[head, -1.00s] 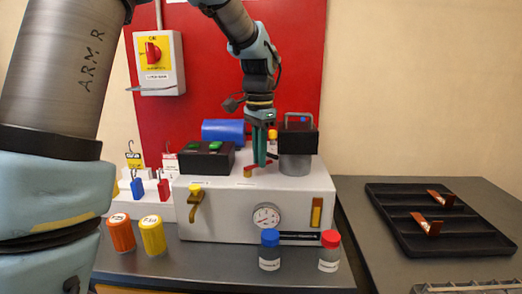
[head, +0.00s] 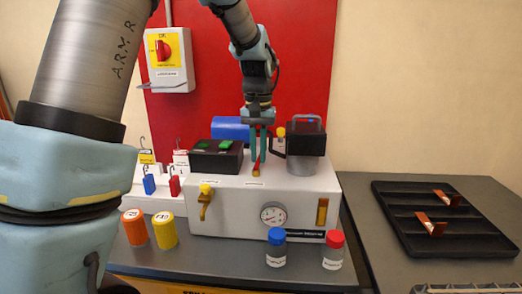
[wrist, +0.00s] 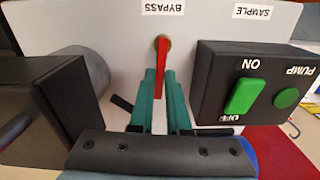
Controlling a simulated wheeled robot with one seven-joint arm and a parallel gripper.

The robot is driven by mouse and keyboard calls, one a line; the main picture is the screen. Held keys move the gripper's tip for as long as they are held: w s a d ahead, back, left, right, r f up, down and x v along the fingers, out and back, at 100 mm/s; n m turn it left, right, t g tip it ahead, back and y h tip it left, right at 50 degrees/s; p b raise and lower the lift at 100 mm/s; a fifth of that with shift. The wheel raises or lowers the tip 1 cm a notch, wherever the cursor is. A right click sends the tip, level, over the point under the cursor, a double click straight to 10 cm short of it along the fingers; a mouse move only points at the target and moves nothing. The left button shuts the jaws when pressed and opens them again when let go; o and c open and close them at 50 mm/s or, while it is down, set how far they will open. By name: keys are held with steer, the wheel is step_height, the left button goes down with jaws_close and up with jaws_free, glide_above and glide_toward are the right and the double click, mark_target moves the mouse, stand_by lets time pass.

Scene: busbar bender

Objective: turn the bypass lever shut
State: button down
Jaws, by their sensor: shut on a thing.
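The bypass lever (wrist: 161,68) is a red handle on a brass hub (wrist: 162,42), below the BYPASS label in the upside-down wrist view. In that view it points from the hub towards my gripper. My gripper (wrist: 160,90) has green fingers closed around the handle, one on each side. In the head view my gripper (head: 259,148) points down at the top of the white machine (head: 225,205), with the lever (head: 257,167) at its fingertips. The fingers hide part of the handle.
A black pump box (wrist: 255,85) with green switches stands close beside the fingers. A grey cylinder with a black box (head: 305,144) is on the other side.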

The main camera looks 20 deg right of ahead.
steer(key=shift+w+a+n, duration=0.1)
steer(key=shift+a+n, duration=0.05)
steer(key=shift+n, duration=0.45)
steer(key=c, duration=0.9)
jaws_free()
steer(key=shift+r, duration=0.1)
step_height(320, 180, up, 11)
steer(key=shift+f+b, duration=0.2)
steer(key=shift+b, duration=0.4)
